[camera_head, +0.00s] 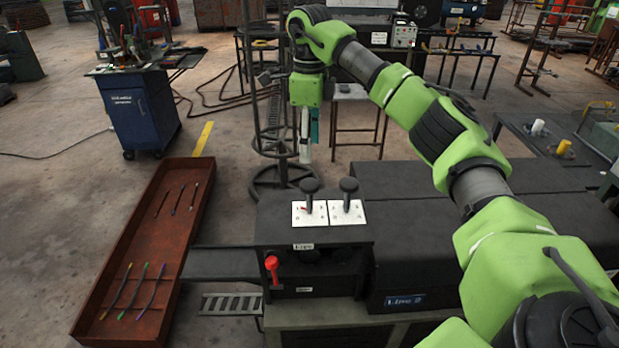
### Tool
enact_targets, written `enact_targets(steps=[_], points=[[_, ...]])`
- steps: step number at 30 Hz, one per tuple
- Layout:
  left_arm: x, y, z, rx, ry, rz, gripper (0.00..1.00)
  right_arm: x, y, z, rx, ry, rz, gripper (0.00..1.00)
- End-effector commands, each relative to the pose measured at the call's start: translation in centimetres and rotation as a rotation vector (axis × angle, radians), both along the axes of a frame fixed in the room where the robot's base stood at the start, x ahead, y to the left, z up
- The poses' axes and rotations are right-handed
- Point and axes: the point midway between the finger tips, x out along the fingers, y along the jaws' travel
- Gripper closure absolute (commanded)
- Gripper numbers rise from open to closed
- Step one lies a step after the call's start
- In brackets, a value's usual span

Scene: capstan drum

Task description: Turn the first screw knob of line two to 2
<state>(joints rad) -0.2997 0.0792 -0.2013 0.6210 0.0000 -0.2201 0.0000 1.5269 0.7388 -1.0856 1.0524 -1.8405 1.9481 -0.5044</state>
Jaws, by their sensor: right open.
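Two black knobs on white marked plates stand on top of the dark control box: a left knob (310,186) and a right knob (349,185). A "Line 2" label (405,300) is on the dark housing to the right of that box. I cannot tell which knob is the first screw knob of line two, and the plate marks are too small to read surely. My right gripper (308,152) is open and empty. It points down, above and behind the left knob in the picture, apart from it. My left gripper is not in view.
A red-handled lever (272,268) sticks out of the box front. A rusty tray (196,218) with several coloured rods lies on the floor at left. A dark stand (268,182) rises behind the box. White (538,127) and yellow (563,147) knobs sit at far right.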

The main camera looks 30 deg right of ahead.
Motion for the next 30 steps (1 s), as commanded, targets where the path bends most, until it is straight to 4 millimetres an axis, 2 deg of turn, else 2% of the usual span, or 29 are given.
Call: enact_targets(steps=[9,15,21,28,29,30], points=[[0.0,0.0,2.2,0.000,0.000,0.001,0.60,-0.1,0.0,-6.7,0.001,0.004,0.001,0.48],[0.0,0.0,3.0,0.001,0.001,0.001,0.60,0.0,0.1,-9.6,0.002,0.001,0.000,0.48],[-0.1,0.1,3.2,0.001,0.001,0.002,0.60,0.0,0.1,-10.8,0.001,-0.001,0.001,0.48],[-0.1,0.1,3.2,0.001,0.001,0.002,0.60,0.0,0.1,-11.0,0.002,-0.002,0.001,0.48],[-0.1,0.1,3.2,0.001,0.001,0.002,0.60,0.0,0.1,-11.0,0.002,-0.002,0.001,0.51],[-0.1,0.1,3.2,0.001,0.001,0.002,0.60,0.0,0.1,-11.0,0.002,-0.002,0.001,0.61]])
